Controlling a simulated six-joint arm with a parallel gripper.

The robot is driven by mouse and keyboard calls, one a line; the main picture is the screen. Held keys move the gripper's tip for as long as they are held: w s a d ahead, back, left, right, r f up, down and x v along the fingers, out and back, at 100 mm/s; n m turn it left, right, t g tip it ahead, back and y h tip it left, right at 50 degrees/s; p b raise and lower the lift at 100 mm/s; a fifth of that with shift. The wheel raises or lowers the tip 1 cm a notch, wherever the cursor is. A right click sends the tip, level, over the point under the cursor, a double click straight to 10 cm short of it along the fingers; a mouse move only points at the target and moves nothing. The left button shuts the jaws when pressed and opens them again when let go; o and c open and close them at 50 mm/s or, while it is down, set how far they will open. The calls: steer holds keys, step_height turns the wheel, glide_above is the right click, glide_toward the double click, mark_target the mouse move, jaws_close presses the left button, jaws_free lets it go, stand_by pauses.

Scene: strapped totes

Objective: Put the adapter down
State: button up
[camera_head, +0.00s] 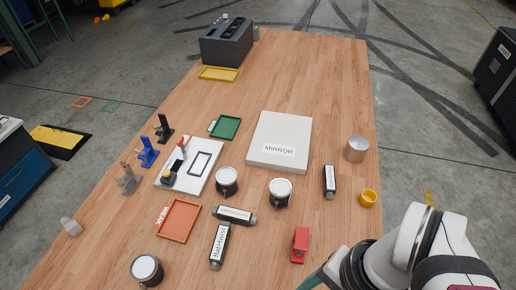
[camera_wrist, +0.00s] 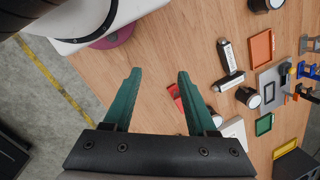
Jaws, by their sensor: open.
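My gripper (camera_wrist: 159,75) is open, with two green fingers apart and nothing between them in the wrist view. In the head view only a green finger part (camera_head: 318,281) shows at the bottom edge, beside my white wrist. No thing is labelled adapter, and I cannot tell which one it is. A red block (camera_head: 300,245) stands on the table close to my gripper; in the wrist view the red block (camera_wrist: 176,97) shows beside the right finger, partly hidden by it. A yellow ring-like cup (camera_head: 368,198) stands near the table's right edge.
Labelled black bottles (camera_head: 219,245) and white-topped jars (camera_head: 280,191) stand or lie mid-table. An orange tray marked WEAK (camera_head: 178,239), a green tray (camera_head: 225,127), a yellow tray (camera_head: 218,74), a white MIRROR box (camera_head: 280,130) and a metal cylinder (camera_head: 357,149) surround them. The far right table is clear.

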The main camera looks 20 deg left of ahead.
mark_target(225, 211)
steer(key=w+a+f+m+g+y, duration=0.2)
steer(key=w+a+m+y, duration=0.4)
steer(key=w+a, duration=0.6)
steer(key=w+a+f+m+t+y, duration=0.3)
steer(key=w+a+f+m+y, duration=0.25)
steer(key=w+f, duration=0.35)
steer(key=shift+m+h, duration=0.25)
steer(key=shift+m, duration=0.1)
steer(key=f, duration=0.7)
steer(key=shift+w+a+f, duration=0.25)
steer(key=shift+a+f, duration=0.1)
steer(key=shift+f, duration=0.05)
steer(key=x, duration=0.7)
steer(key=shift+s+a+f, duration=0.1)
steer(key=shift+a+f, duration=0.05)
steer(key=shift+a, duration=0.1)
jaws_close()
